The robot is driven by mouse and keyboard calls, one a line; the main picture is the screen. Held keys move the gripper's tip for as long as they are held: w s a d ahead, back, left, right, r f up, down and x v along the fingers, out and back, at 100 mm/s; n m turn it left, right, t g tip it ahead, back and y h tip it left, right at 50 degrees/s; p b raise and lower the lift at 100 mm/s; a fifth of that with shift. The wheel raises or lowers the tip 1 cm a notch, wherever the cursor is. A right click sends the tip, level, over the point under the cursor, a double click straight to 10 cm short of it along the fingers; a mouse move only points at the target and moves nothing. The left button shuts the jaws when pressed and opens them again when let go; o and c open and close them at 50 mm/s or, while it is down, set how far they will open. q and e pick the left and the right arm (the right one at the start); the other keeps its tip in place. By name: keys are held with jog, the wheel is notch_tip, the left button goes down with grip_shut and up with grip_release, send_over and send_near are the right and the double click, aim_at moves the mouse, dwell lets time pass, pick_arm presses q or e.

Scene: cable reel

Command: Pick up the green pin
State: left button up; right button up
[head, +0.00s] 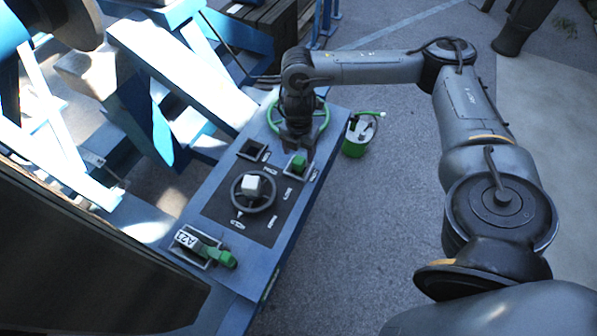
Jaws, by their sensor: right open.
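A small green block-like piece (298,164) sits in a square recess of the blue console, just in front of my right gripper. I cannot tell for sure which of these is the green pin. My right gripper (295,145) points down over the console's far part, close to the first green piece. It is open, and its fingertips are hard to make out. My left gripper is not in view.
The blue console (266,245) carries a dark handwheel with a white block (253,185) and an empty square recess (253,150). A green ring (325,122) is behind my right gripper. Blue steelwork fills the left.

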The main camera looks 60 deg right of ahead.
aim_at(299, 160)
notch_tip(299, 160, down, 2)
jog(key=shift+f+b, duration=0.1)
jog(key=shift+b, duration=0.8)
jog(key=shift+f+p, duration=0.2)
jog(key=shift+p, duration=0.3)
jog(key=shift+f, duration=1.35)
jog(key=c, duration=0.7)
grip_shut()
